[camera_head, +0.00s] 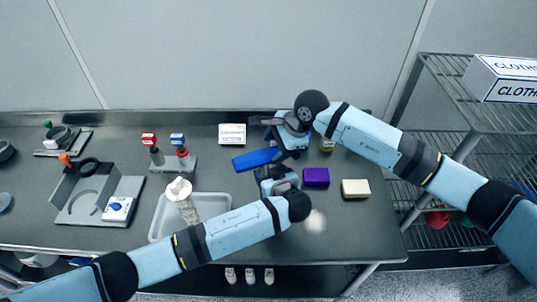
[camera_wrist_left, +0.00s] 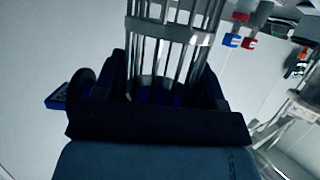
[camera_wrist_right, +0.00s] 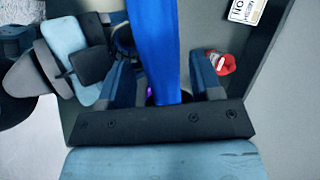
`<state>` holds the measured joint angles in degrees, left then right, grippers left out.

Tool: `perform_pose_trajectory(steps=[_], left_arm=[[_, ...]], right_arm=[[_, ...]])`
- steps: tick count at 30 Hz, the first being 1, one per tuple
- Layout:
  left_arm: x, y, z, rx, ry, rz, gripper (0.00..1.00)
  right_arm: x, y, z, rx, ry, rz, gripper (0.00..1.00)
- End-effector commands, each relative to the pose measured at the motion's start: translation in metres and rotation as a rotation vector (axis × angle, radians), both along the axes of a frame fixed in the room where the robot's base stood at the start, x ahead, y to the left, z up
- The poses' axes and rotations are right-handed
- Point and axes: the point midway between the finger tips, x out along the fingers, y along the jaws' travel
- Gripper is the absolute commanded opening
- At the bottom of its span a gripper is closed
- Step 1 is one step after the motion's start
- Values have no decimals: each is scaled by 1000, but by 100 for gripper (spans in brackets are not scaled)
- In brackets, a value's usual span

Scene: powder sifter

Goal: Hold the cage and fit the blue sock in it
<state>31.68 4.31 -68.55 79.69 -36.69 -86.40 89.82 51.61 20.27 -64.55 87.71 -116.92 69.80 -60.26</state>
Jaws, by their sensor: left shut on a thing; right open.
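My left gripper (camera_wrist_left: 160,95) is shut on the metal wire cage (camera_wrist_left: 172,38), whose bars and band rise between its fingers. Dark blue shows behind the bars low in the cage; I cannot tell whether it is the sock. In the head view my left gripper (camera_head: 276,178) is just below my right gripper (camera_head: 287,138), and the cage is mostly hidden there. The blue sock (camera_head: 256,159) sticks out to the left between the two grippers. In the right wrist view the long blue sock (camera_wrist_right: 155,45) lies between the spread fingers of my right gripper (camera_wrist_right: 165,85), which is open.
A purple block (camera_head: 316,177) and a cream block (camera_head: 355,188) lie right of the grippers. A grey tray (camera_head: 156,232) with a clear white-topped container (camera_head: 182,199) is to the left. A white labelled box (camera_head: 232,133) stands behind. A wire shelf (camera_head: 470,115) stands at the right.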

Motion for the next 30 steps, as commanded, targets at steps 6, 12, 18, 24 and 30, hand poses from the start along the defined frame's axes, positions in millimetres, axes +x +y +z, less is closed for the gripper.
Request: perform_pose_trajectory(steps=[6, 12, 18, 24, 30], left_arm=[[0, 0, 1, 0, -1, 0, 38], [0, 0, 1, 0, -1, 0, 38], [0, 0, 0, 0, -1, 0, 38], [0, 0, 1, 0, -1, 0, 38], [0, 0, 1, 0, -1, 0, 38]], right_arm=[[4, 11, -29, 0, 3, -1, 59], [5, 13, -34, 0, 2, -1, 59], [5, 13, -34, 0, 2, -1, 38], [5, 13, -34, 0, 1, -1, 23], [6, 13, -26, 0, -1, 0, 23]])
